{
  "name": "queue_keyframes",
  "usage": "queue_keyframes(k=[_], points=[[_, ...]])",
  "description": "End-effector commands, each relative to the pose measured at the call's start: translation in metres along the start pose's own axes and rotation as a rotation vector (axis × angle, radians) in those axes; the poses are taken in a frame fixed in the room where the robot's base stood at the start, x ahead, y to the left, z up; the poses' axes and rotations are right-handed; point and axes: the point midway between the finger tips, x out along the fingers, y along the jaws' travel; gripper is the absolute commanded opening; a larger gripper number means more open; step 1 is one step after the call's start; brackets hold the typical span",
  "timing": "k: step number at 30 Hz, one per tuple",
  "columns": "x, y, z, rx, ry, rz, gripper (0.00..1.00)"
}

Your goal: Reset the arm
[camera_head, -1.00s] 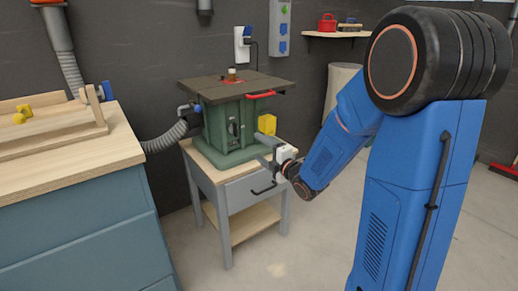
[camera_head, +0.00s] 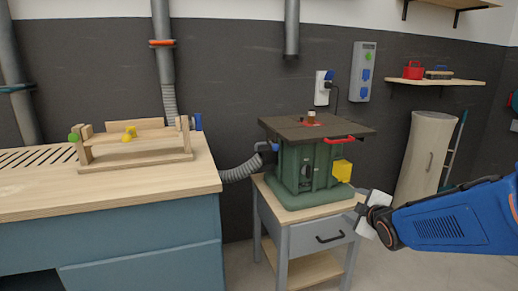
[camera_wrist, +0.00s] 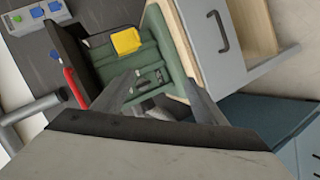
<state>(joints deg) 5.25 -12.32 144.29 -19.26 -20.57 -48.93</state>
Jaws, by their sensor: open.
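My blue arm (camera_head: 455,217) reaches in from the right edge in the head view. My gripper (camera_head: 363,212) is at its end, pointing left, just right of the small cabinet that carries the green machine (camera_head: 308,165). In the wrist view my gripper (camera_wrist: 160,92) is open, its two grey fingers spread with nothing held between them. The green machine (camera_wrist: 145,72) shows tilted behind the fingers.
The cabinet's drawer front (camera_head: 320,234) with a black handle faces me. A wooden workbench (camera_head: 110,195) with a wooden jig (camera_head: 135,148) stands at left. A beige cylinder (camera_head: 424,160) stands at back right below a shelf (camera_head: 437,82). Grey floor shows at front right.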

Motion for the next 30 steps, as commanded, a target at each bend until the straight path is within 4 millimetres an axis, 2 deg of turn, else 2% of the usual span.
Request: queue_keyframes(k=[5, 11, 24, 30], points=[[-0.042, -0.01, 0.011, 0.188, -0.112, -0.072, 0.66], [-0.092, -0.031, 0.023, 0.409, -0.243, -0.152, 0.66], [-0.223, -0.1, 0.033, 0.883, -0.537, -0.322, 0.66], [-0.273, -0.128, 0.032, 1.03, -0.648, -0.382, 0.66]])
